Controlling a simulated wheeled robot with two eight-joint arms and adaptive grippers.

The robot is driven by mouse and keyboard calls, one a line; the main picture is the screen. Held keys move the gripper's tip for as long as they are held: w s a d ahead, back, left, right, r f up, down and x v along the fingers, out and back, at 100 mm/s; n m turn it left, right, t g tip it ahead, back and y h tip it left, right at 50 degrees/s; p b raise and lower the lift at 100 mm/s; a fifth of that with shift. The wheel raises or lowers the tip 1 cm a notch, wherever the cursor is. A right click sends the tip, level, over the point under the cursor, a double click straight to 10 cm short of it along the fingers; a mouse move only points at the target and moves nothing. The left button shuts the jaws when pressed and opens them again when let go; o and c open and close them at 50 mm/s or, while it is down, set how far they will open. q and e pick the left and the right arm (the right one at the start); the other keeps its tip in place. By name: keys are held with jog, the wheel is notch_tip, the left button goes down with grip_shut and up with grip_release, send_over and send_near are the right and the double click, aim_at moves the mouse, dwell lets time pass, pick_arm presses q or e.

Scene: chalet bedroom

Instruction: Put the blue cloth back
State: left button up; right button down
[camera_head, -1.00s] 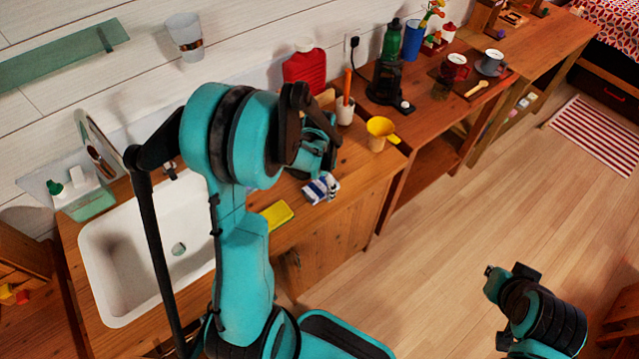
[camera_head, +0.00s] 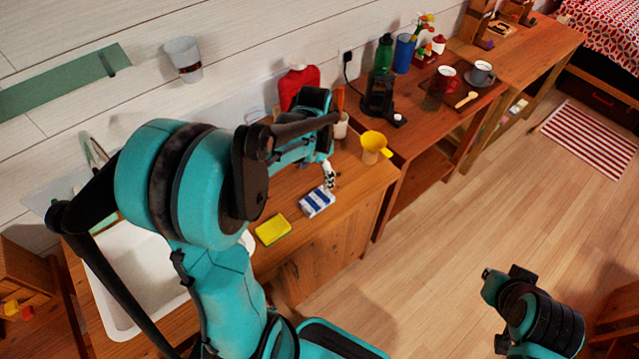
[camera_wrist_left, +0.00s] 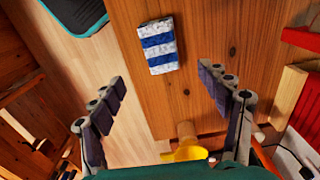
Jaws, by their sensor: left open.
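The blue-and-white striped cloth (camera_head: 317,202) lies folded on the wooden counter (camera_head: 345,203), right of a yellow sponge (camera_head: 273,230). In the left wrist view the cloth (camera_wrist_left: 159,46) lies flat on the wood, ahead of the fingertips and between their lines. My left gripper (camera_wrist_left: 165,85) is open and empty, with its two fingers wide apart. In the head view my left gripper (camera_head: 328,176) hangs over the counter just behind the cloth, apart from it. My right gripper (camera_head: 500,278) is low at the right over the floor; its jaws are too unclear to read.
A yellow funnel-like cup (camera_head: 373,141) and a white holder (camera_head: 340,126) stand behind the cloth. A red bottle (camera_head: 299,82) is at the wall. The white sink (camera_head: 135,275) is at left. A side table holds mugs (camera_head: 481,72). The counter's front edge is clear.

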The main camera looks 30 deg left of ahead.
pick_arm(q)
jog(key=s+d+r+n+t, duration=0.4)
jog(key=s+d+r+t, duration=0.3)
jog(key=s+d, duration=0.3)
jog(key=shift+s+d+r, duration=0.25)
jog(key=shift+s+r, duration=0.1)
jog(key=shift+r, duration=0.25)
